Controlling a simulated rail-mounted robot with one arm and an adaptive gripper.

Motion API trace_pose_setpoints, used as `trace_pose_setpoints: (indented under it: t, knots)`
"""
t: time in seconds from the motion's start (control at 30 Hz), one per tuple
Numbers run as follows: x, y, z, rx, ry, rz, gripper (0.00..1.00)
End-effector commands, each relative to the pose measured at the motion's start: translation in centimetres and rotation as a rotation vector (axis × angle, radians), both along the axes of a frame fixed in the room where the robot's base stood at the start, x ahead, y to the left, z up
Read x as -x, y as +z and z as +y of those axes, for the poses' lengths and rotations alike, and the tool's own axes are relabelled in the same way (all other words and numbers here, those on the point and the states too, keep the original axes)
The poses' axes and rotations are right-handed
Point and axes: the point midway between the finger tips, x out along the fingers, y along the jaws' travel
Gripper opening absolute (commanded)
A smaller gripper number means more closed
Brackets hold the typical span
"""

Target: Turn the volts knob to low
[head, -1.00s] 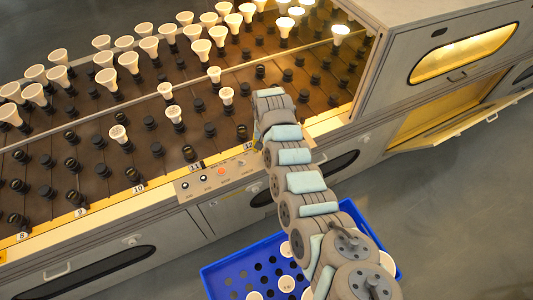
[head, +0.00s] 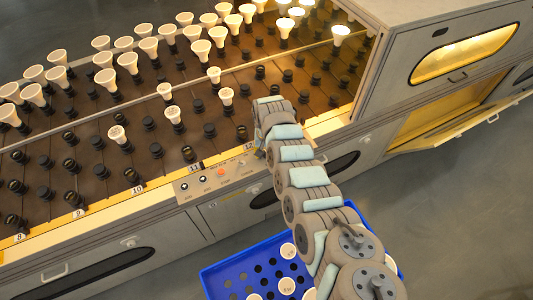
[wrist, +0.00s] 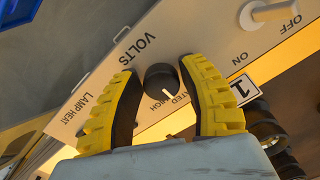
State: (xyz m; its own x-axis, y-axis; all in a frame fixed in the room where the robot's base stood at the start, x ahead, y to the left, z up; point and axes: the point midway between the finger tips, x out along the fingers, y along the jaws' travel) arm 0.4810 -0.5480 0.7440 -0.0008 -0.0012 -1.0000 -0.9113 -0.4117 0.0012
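The volts knob (wrist: 162,80) is a round black knob with a short white pointer mark, on a beige panel (wrist: 100,75) in the wrist view. The word VOLTS is printed on one side of it, HIGH and a partly hidden word ending in "ATED" on another. The pointer mark is on the side toward these words. My gripper (wrist: 157,70) has its two yellow fingers spread, one on each side of the knob, with visible gaps. In the head view the control panel (head: 215,180) is at the machine's front edge, and my arm hides the fingers.
A lever switch (wrist: 265,12) marked ON and OFF is close to the right finger. Dark sockets, several with white bulbs (head: 227,95), fill the rack behind the panel. A blue crate (head: 235,270) with bulbs stands below my arm. A yellow-lined door (head: 470,125) hangs open at right.

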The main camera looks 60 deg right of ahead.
Motion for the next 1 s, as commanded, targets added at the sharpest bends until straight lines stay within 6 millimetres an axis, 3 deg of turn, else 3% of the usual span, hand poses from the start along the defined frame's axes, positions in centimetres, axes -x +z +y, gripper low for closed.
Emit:
trace_pose_setpoints:
  t: [0.03, 0.1, 0.13, 0.57, 1.0]
  knots:
    - [-0.01, 0.00, 0.00, 0.000, 0.000, 0.000, 0.25]
    - [0.00, -0.01, 0.01, 0.000, 0.000, 0.000, 0.05]
    - [0.00, -0.01, 0.01, 0.000, 0.000, 0.000, 0.00]
    - [-0.09, 0.11, 0.13, -0.001, 0.035, 0.000, 0.00]
    - [0.04, 0.27, 0.06, -0.003, 0.327, 0.003, 0.00]
